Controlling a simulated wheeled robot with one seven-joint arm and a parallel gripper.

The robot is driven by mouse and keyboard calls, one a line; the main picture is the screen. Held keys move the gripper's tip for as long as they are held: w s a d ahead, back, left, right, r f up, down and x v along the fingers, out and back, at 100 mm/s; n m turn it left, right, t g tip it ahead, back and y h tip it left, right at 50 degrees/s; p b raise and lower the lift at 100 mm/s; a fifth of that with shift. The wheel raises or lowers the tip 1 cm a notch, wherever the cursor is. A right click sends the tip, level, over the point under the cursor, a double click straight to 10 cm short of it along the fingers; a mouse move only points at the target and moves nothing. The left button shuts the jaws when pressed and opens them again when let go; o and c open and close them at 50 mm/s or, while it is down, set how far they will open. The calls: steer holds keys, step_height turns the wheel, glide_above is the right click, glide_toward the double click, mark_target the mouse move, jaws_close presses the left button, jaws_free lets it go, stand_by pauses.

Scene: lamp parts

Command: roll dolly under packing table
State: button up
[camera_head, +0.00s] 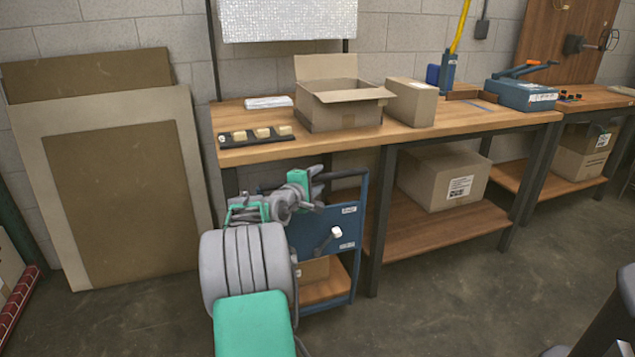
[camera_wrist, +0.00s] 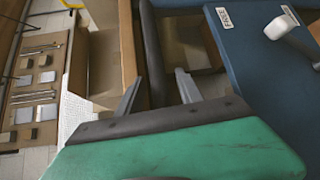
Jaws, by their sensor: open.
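The dolly (camera_head: 346,225) is a blue cart with a dark push bar and a wooden lower deck. It stands on the floor in front of the left bay of the packing table (camera_head: 465,125), partly hidden by my arm. My gripper (camera_head: 322,176) is at the dolly's top, by the push bar. In the wrist view my gripper (camera_wrist: 158,88) is open, its two fingers on either side of the dark push bar (camera_wrist: 153,50). I cannot tell whether either finger touches the bar. The dolly's blue panel (camera_wrist: 255,60) with a white lever lies to the right.
An open carton (camera_head: 345,112), a closed carton (camera_head: 412,102) and a dark strip with blocks stand on the table. A table leg (camera_head: 381,225) is just right of the dolly. A box (camera_head: 443,180) sits on the lower shelf. Boards (camera_head: 125,185) lean at left.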

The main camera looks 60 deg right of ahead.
steer(key=shift+d, duration=0.25)
steer(key=shift+c, duration=0.4)
jaws_close()
stand_by(0.9)
